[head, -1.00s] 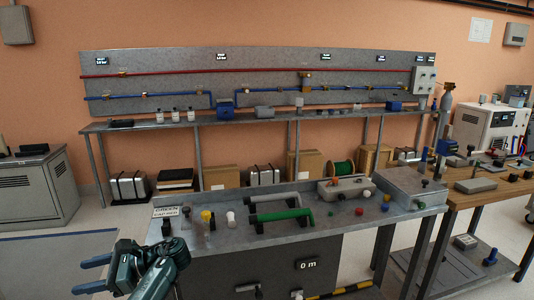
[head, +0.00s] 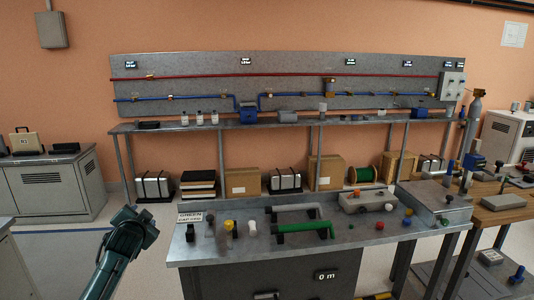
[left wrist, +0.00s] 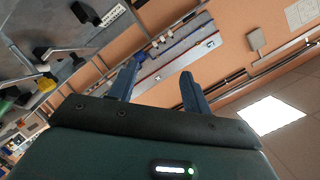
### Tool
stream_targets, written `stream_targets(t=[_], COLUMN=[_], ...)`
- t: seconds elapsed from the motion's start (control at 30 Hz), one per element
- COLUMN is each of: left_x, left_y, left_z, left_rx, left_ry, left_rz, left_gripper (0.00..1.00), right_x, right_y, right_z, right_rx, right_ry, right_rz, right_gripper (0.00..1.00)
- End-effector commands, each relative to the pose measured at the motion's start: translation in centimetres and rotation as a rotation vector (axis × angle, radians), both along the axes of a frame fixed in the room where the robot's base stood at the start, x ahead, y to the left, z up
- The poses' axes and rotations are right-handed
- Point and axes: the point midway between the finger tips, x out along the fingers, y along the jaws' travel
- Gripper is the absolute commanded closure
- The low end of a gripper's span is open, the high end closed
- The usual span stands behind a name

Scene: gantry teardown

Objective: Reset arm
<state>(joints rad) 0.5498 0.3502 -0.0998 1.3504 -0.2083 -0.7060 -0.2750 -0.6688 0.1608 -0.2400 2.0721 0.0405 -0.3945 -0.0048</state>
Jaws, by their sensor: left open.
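My left arm (head: 118,250) comes in from the bottom left in the head view, beside the left end of the metal bench. Its fingers are not visible there. In the left wrist view my left gripper (left wrist: 160,82) shows two blue fingers spread apart with nothing between them. That view is tilted, with the wall panel (left wrist: 178,58) beyond the fingers and the bench at upper left. My right gripper is in neither view.
The metal bench (head: 290,245) holds green handles (head: 307,230), coloured knobs and a label card (head: 196,218). A shelf (head: 330,123) with a pipe panel (head: 300,72) stands behind. A grey cabinet (head: 45,190) stands left. Floor around my left arm looks clear.

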Motion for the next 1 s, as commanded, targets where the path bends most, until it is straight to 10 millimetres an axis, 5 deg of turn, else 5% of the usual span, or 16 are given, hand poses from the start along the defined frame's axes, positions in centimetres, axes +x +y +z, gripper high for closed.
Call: stream_targets(t=[0.2,0.47,0.67,0.8,1.0], left_x=[1.8,-4.2,-12.6,-21.2,-32.0], left_y=[-4.3,-9.8,-15.1,-19.4,-23.7], left_z=[4.4,-5.9,-14.1,-19.0,-21.9], left_rx=[-0.449,-0.485,-0.554,-0.634,-0.747], left_ry=[-0.343,-0.192,-0.051,0.066,0.196], left_rz=[-0.153,-0.204,-0.247,-0.266,-0.26], left_gripper=[0.51,0.51,0.51,0.51,0.51], right_x=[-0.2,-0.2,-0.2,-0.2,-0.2], right_y=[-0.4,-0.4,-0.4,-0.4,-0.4], right_z=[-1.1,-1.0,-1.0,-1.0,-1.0], right_rx=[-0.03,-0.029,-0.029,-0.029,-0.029], right_ry=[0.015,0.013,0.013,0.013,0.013], right_rz=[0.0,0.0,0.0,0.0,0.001], right_gripper=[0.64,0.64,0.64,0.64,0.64])
